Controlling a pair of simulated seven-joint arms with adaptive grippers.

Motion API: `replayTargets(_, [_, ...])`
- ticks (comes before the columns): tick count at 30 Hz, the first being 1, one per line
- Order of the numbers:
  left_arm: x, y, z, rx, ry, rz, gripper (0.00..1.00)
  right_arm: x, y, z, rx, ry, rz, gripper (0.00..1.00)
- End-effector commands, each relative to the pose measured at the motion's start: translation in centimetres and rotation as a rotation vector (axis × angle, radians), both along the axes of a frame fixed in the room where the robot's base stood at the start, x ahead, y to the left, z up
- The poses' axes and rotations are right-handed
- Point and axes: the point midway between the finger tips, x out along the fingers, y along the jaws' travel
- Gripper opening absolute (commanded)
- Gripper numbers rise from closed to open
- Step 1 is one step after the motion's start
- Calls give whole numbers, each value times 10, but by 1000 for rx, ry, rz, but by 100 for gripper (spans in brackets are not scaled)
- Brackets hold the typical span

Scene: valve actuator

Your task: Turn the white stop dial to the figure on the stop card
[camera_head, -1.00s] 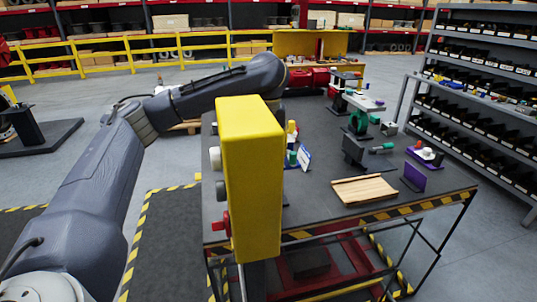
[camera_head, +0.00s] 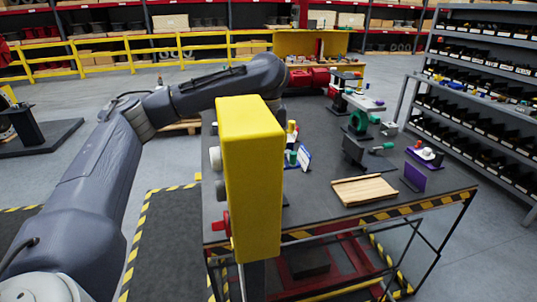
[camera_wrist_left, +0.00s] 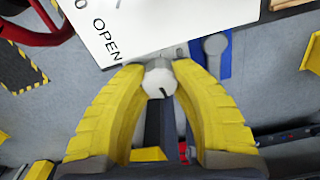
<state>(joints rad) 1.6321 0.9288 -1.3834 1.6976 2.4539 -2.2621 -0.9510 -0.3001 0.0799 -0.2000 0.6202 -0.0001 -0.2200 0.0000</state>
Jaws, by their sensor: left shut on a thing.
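In the left wrist view my left gripper (camera_wrist_left: 158,78) has its two yellow fingers closed on the sides of the white stop dial (camera_wrist_left: 157,84). The dial has a short dark mark on its face, pointing toward the lower right. A white plate (camera_wrist_left: 125,25) printed "OPEN" and a "0" lies just beyond the fingertips, partly cut off. In the head view my left arm reaches over the bench and its gripper is hidden behind a yellow box. A small white and blue card (camera_head: 304,158) stands on the bench; its print is too small to read. My right gripper is not in view.
The tall yellow box (camera_head: 252,175) fills the near foreground, with white, grey and red knobs on its left side. On the dark bench (camera_head: 320,190) are a wooden slatted board (camera_head: 364,190), a purple plate (camera_head: 414,177) and a green valve part (camera_head: 358,122). Grey shelving (camera_head: 490,90) stands right.

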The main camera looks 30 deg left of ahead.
Motion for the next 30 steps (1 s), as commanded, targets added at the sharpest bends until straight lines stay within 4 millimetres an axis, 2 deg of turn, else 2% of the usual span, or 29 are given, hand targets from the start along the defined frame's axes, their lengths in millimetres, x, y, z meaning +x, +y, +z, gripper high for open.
replayTargets(15, [0, 0, 1, 0, -1, 391, 0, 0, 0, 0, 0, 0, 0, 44])
replayTargets(30, [0, 0, 1, -1, -1, 556, 0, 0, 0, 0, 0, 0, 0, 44])
